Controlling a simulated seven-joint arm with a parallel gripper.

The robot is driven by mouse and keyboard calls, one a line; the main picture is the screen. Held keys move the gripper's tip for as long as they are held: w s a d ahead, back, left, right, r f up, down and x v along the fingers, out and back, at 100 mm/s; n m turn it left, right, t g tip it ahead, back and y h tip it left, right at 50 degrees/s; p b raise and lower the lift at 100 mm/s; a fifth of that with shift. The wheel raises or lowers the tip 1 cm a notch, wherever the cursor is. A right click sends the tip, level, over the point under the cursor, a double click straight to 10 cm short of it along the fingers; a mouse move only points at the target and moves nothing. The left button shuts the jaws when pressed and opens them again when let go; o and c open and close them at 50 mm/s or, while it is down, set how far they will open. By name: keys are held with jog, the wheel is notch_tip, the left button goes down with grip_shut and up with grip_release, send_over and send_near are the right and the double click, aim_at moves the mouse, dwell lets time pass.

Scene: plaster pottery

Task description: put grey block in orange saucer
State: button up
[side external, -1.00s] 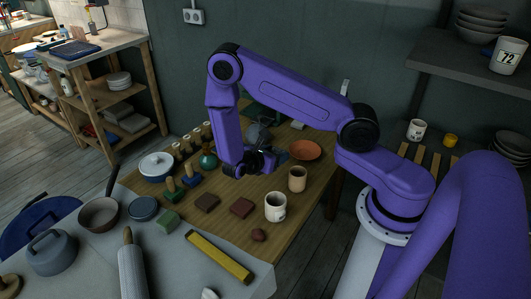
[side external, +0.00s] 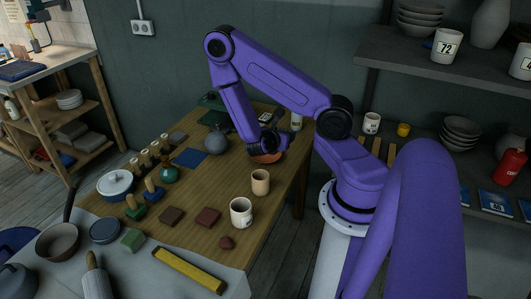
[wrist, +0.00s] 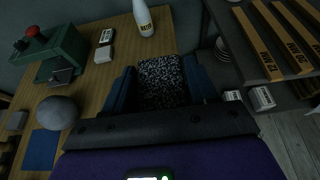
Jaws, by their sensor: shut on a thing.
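A speckled grey block (wrist: 161,82) is between the two blue fingers of my gripper (wrist: 160,88) in the wrist view. My gripper is shut on it. In the side external view my gripper (side external: 264,148) hangs over the orange saucer (side external: 266,158), which is partly hidden behind it. The block cannot be made out there, so I cannot tell whether it touches the saucer. The saucer is not visible in the wrist view, hidden behind the block and gripper.
A white bottle (side external: 296,121) stands just beyond the saucer. A beige cup (side external: 260,183) and a white mug (side external: 241,212) stand nearer the front. A grey round vase (side external: 215,143) and a blue flat square (side external: 190,158) lie to the left. A green machine (wrist: 62,55) is further back.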

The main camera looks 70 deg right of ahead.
jog(key=shift+s+d, duration=0.15)
jog(key=shift+d, duration=0.05)
jog(key=shift+w+d+f, duration=0.4)
jog(key=shift+w+d, duration=0.3)
jog(key=shift+w, duration=0.05)
jog(key=w+d+f, duration=0.8)
jog(key=f, duration=0.1)
jog(key=shift+w+d, duration=0.1)
jog(key=shift+w, duration=0.2)
jog(key=shift+f, duration=1.55)
jog(key=shift+f, duration=0.5)
jog(key=o, duration=1.3)
jog(key=shift+o, duration=0.2)
